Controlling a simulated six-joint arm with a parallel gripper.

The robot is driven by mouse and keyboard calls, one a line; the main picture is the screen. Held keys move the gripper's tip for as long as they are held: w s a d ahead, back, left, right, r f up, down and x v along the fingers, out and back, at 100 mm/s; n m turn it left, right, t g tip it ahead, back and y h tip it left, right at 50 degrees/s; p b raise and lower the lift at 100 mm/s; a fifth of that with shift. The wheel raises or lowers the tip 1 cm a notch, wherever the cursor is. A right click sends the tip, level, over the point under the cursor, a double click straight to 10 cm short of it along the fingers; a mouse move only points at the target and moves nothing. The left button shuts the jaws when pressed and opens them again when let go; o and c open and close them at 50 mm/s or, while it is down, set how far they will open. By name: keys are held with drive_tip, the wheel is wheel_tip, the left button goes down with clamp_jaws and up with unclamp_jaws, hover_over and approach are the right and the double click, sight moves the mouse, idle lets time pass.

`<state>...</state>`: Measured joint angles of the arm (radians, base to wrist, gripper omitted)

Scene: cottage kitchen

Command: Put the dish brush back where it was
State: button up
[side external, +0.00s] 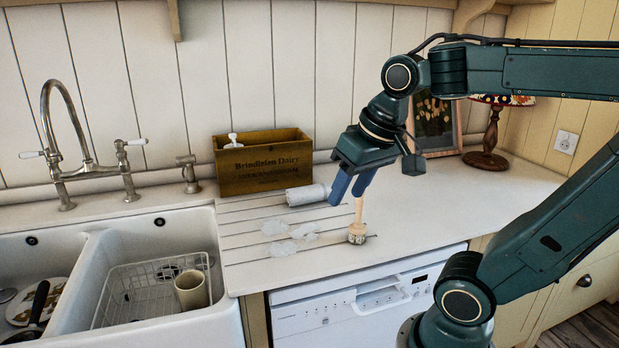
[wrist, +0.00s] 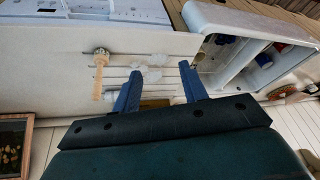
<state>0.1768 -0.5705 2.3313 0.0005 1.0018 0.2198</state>
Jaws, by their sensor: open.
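The dish brush (side external: 359,212) has a pale wooden handle and a round bristle head. It is on the counter at the right end of the drainer grooves, head toward the front edge. I cannot tell whether it lies flat or stands on its head. In the wrist view the brush (wrist: 99,76) is left of the fingers, apart from them. My gripper (side external: 348,198) is open and empty, pointing down above the counter; its blue fingers also show in the wrist view (wrist: 160,68). In the side view the handle's top appears just below one finger.
A wooden box (side external: 258,178) with a white-topped item inside stands by the wall. A grey cylinder (side external: 307,195) lies before it, near clear pieces (side external: 283,248). A double sink (side external: 95,262) with a wire rack and mug is left.

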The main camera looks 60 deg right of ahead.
drive_tip(key=s+a+n, duration=0.1)
drive_tip(key=s+a+f+n, duration=0.1)
drive_tip(key=n, duration=0.1)
drive_tip(key=s+a+f+n+t, duration=0.1)
drive_tip(key=shift+a+f+n+y, duration=0.2)
drive_tip(key=shift+a+n+y, duration=0.1)
drive_tip(key=shift+a+y, duration=0.1)
